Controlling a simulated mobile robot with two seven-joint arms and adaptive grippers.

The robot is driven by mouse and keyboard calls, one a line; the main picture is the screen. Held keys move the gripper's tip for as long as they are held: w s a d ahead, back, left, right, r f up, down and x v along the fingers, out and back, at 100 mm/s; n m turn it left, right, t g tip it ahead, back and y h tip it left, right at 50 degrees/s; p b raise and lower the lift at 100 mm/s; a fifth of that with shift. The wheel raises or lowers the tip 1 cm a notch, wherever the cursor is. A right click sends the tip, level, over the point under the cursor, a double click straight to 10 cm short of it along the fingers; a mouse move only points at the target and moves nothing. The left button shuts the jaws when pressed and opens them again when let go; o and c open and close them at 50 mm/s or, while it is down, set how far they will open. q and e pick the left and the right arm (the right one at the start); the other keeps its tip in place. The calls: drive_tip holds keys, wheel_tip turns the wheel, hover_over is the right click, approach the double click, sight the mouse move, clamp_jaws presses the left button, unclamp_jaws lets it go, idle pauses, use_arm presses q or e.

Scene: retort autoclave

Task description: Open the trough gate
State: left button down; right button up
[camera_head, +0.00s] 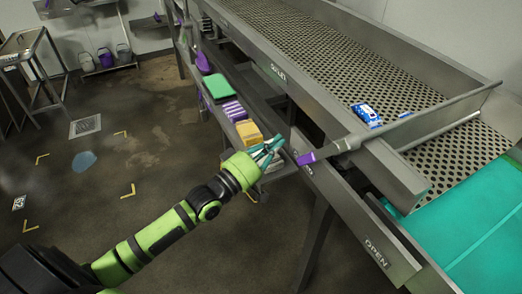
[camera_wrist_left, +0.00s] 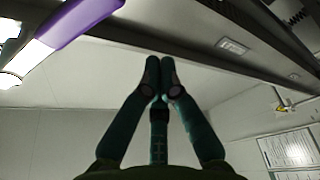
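The trough gate (camera_head: 432,119) is a grey bar and plate lying across the perforated trough. Its handle has a purple grip (camera_head: 307,158) that sticks out over the trough's near side. The grip also shows large at the upper left of the left wrist view (camera_wrist_left: 78,20). My left gripper (camera_head: 268,151) is just left of the purple grip, apart from it. In the left wrist view its teal fingertips (camera_wrist_left: 160,66) are together with nothing between them. My right gripper is not in view.
The trough's side rail (camera_head: 320,100) carries labels, with an OPEN label (camera_head: 376,254) at the lower right. A blue and white packet (camera_head: 366,114) lies in the trough. Below the rail a shelf holds a green block (camera_head: 217,86) and a yellow sponge-like block (camera_head: 249,132). Floor at left is mostly clear.

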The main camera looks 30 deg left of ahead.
use_arm(q)
drive_tip(key=d+f+p, duration=0.2)
drive_tip(key=d, duration=0.1)
drive_tip(key=shift+s+d, duration=0.1)
drive_tip(key=shift+f, duration=0.1)
idle(0.5)
